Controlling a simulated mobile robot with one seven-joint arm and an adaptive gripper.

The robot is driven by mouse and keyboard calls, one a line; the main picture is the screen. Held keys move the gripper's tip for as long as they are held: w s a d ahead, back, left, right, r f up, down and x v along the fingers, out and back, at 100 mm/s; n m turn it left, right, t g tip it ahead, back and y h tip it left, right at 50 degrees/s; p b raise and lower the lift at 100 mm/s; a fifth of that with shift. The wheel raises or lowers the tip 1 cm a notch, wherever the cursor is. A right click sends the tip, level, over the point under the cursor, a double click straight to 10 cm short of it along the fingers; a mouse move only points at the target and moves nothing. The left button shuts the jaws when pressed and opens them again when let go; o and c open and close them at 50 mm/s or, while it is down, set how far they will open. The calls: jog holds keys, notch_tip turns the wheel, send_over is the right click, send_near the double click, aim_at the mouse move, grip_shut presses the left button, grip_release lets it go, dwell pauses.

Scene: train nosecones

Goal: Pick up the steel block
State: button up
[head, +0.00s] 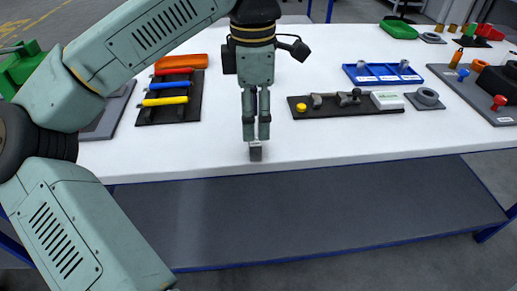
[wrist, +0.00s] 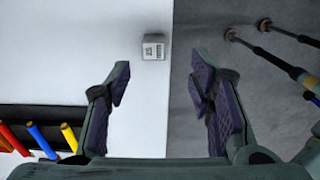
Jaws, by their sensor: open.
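The steel block (head: 255,151) is a small grey cube on the white table, close to its front edge. In the wrist view the block (wrist: 153,47) shows a dark printed mark on its light face and lies ahead of the fingertips, between their lines. My gripper (head: 256,137) points down just above the block in the head view. In the wrist view its two fingers (wrist: 160,80) are apart with nothing between them. I cannot tell whether the fingertips are level with the block's top.
A black rack with red, blue and yellow handles (head: 170,95) stands left of my gripper. A black board with a yellow button (head: 345,104) lies to the right, with a blue tray (head: 382,75) behind it. The table's front edge is close, above a dark lower shelf (head: 310,210).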

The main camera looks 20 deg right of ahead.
aim_at(253, 144)
jog(key=f, duration=0.2)
jog(key=f+p, duration=0.1)
jog(key=f, duration=0.5)
jog(key=shift+w+p, duration=0.4)
grip_shut()
